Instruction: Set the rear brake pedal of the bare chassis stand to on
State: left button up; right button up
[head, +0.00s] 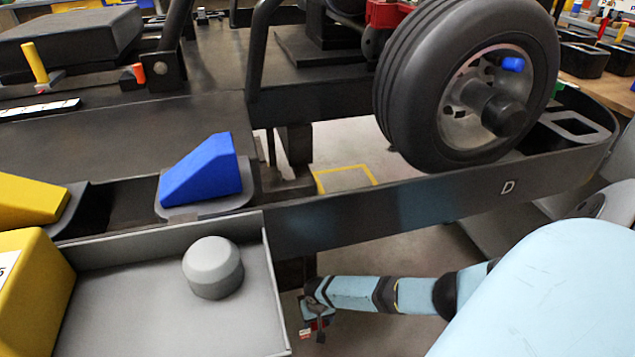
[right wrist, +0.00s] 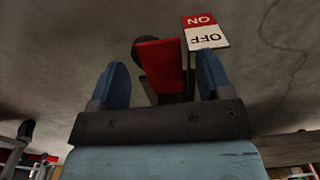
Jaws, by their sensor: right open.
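The brake pedal, a red block (right wrist: 160,68), shows in the right wrist view on a dark mount. A label plate (right wrist: 206,31) beside it reads ON on red and OFF on white, upside down in that view. My right gripper (right wrist: 163,76) is open, with one blue finger on each side of the red pedal. I cannot tell whether the fingers touch it. In the head view my right gripper (head: 318,308) is low beneath the chassis stand's dark side rail (head: 400,218), beside the grey tray. I cannot tell the pedal's setting. My left gripper is not in view.
A grey tray (head: 120,310) with a grey knob (head: 213,267) stands at the lower left, next to a yellow block (head: 40,290). A blue wedge (head: 203,170) and a large wheel (head: 430,95) are above the rail. Open floor shows below it.

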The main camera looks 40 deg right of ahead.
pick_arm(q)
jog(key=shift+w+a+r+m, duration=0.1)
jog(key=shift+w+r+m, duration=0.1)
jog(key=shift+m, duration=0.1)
pick_arm(e)
jog(key=shift+f, duration=0.55)
